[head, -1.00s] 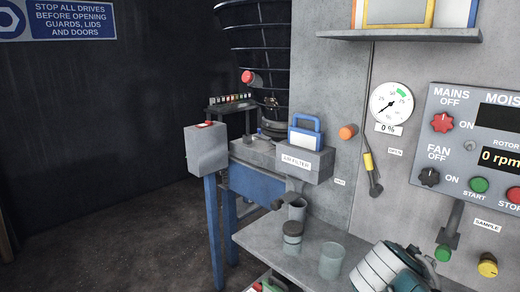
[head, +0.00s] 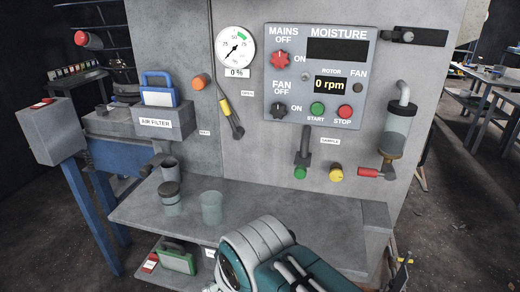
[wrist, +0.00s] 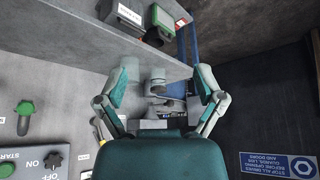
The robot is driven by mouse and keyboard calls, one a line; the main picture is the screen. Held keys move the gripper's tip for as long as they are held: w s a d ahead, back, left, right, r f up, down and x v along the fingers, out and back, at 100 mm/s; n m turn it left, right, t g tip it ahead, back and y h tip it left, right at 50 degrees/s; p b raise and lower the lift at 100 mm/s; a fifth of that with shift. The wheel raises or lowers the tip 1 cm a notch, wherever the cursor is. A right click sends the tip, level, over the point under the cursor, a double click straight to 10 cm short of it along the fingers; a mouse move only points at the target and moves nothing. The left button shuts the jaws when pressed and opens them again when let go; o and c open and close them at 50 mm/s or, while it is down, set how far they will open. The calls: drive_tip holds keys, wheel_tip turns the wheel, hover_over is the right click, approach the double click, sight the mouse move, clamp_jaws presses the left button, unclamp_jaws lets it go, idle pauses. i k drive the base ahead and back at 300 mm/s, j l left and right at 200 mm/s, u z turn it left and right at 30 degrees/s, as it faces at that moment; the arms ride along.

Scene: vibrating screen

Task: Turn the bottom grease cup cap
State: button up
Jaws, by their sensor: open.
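No part can be named for sure as the bottom grease cup cap. Round coloured caps show in the head view: a red one (head: 88,39) at the far left, an orange one (head: 200,82) on the grey wall, and a green one (head: 300,173) beside a yellow one (head: 336,173) below the control panel. My gripper (wrist: 160,88) is open and empty in the wrist view, its two teal fingers spread apart. Cups and the bench area show beyond the fingers. In the head view my arm rises at the bottom centre; its fingertips cannot be made out there.
A grey bench (head: 130,210) carries a glass jar (head: 212,207) and dark-lidded cups (head: 170,195). The control panel (head: 290,105) hangs above. A glass cylinder with a red-handled valve (head: 370,172) is at the right. A green box (head: 177,261) sits under the bench.

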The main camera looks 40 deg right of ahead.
sight(336, 174)
drive_tip(key=z, duration=1.65)
